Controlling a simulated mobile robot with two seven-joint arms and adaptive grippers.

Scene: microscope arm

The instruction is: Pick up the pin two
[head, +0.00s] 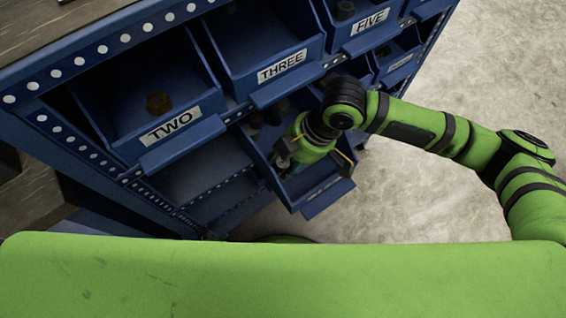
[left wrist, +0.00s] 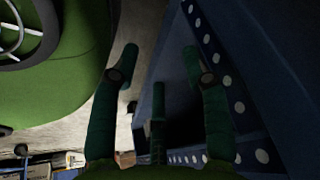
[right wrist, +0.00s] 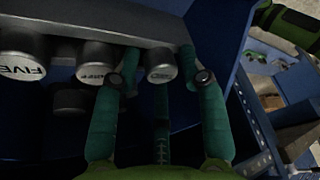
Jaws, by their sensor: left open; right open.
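Several dark metal pins with labelled round ends show in the right wrist view, along a grey bar in a blue bin. The left one reads FIVE (right wrist: 22,68); the label of the middle pin (right wrist: 95,72) is hard to read. A third pin (right wrist: 161,70) shows between my right fingertips, its label too blurred to tell if it is pin two. My right gripper (right wrist: 158,62) is open, with no finger clearly closed on a pin. In the head view it reaches into an open bin (head: 320,200) below THREE. My left gripper (left wrist: 160,66) is open and empty beside blue metal.
Blue bins labelled TWO (head: 170,125), THREE (head: 282,66) and FIVE (head: 370,20) sit in a blue rack. Bin walls stand close around my right gripper. The concrete floor (head: 400,215) on the right is clear.

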